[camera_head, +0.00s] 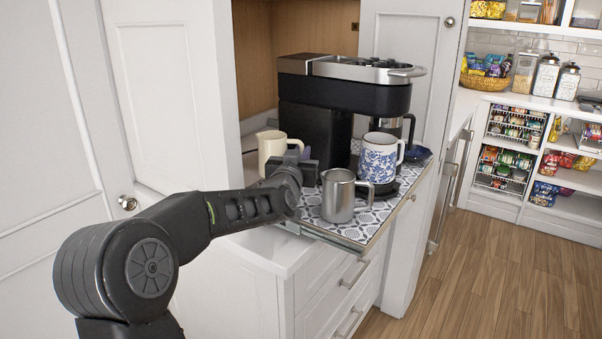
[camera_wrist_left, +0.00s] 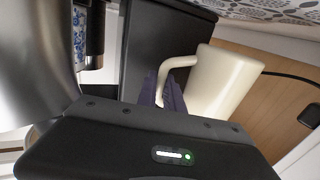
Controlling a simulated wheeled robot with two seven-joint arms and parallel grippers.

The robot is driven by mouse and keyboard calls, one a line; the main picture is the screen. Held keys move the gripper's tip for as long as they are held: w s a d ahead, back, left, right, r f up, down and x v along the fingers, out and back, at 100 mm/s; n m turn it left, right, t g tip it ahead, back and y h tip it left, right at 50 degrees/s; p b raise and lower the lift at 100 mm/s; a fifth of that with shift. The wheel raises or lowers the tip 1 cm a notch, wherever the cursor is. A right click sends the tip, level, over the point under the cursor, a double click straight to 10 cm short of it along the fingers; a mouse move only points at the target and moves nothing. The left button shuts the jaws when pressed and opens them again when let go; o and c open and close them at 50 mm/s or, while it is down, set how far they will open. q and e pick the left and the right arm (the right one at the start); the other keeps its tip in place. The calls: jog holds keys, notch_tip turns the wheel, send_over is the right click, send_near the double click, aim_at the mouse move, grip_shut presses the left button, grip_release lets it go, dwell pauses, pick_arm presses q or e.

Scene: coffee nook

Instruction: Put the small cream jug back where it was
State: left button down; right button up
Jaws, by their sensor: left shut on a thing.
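The small cream jug (camera_head: 272,146) is at the left of the pull-out tray (camera_head: 349,235), beside the coffee machine's black body. My left gripper (camera_head: 303,160) is at the jug's handle side. In the left wrist view the cream jug (camera_wrist_left: 225,82) shows large, with its looped handle toward the fingers. The left gripper (camera_wrist_left: 171,95) is shut on the jug there, at the handle. My arm hides the jug's lower part in the head view, so I cannot tell whether its base touches the tray. My right gripper is in neither view.
A steel mug (camera_head: 338,197) stands close in front of the left gripper. A blue-and-white mug (camera_head: 379,158) stands to its right, by the coffee machine (camera_head: 345,85). White cabinet sides frame the nook. A pantry with shelves (camera_head: 572,160) is at the far right.

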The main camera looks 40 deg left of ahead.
pick_arm(q)
notch_tip(320, 180, down, 5)
jog(key=shift+r, duration=0.1)
dwell(0.3)
jog(key=shift+b, duration=0.35)
jog(key=c, duration=1.5)
grip_release()
jog(key=b+v, duration=0.1)
jog(key=v, duration=1.1)
